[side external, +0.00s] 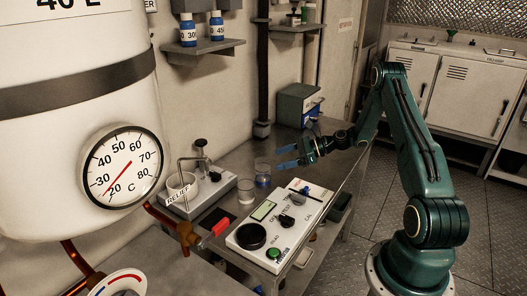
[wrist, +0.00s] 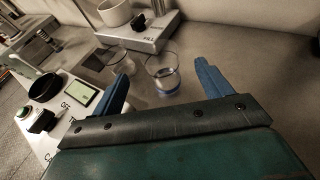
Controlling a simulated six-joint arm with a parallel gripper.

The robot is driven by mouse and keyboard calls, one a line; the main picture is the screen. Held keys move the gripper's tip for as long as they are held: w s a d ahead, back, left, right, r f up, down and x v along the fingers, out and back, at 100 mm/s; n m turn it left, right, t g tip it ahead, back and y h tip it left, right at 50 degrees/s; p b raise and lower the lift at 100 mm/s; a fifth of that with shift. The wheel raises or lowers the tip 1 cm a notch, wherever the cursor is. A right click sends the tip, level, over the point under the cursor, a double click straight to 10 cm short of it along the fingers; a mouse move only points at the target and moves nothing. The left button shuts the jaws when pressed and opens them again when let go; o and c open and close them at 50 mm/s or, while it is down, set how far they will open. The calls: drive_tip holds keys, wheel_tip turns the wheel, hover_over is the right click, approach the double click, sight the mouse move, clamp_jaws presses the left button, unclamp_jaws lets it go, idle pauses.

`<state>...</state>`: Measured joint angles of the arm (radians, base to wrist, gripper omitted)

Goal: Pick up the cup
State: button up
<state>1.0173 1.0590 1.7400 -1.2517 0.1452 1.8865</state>
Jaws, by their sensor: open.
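My gripper (side external: 286,156) is open and empty above the bench. Its two blue fingers point left, toward the cups. A clear cup with a blue band low down (side external: 263,174) stands upright on the bench, left of the fingertips. In the wrist view this cup (wrist: 163,78) shows between the spread fingers (wrist: 165,68), and neither finger appears to touch it.
A control box (side external: 280,220) with knobs and a green button lies at the front of the bench. A large tank with a dial (side external: 124,176) and a red-handled valve (side external: 215,228) are at left. A green-grey box (side external: 298,103) stands behind. Bare bench (wrist: 240,65) lies right of the cups.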

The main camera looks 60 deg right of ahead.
sight(263, 164)
drive_tip(key=shift+w+a+f, duration=0.2)
drive_tip(key=shift+w+a, duration=0.1)
drive_tip(key=shift+w, duration=0.2)
drive_tip(key=shift+x, duration=3.1)
drive_tip(key=shift+c, duration=0.5)
drive_tip(key=c, duration=0.9)
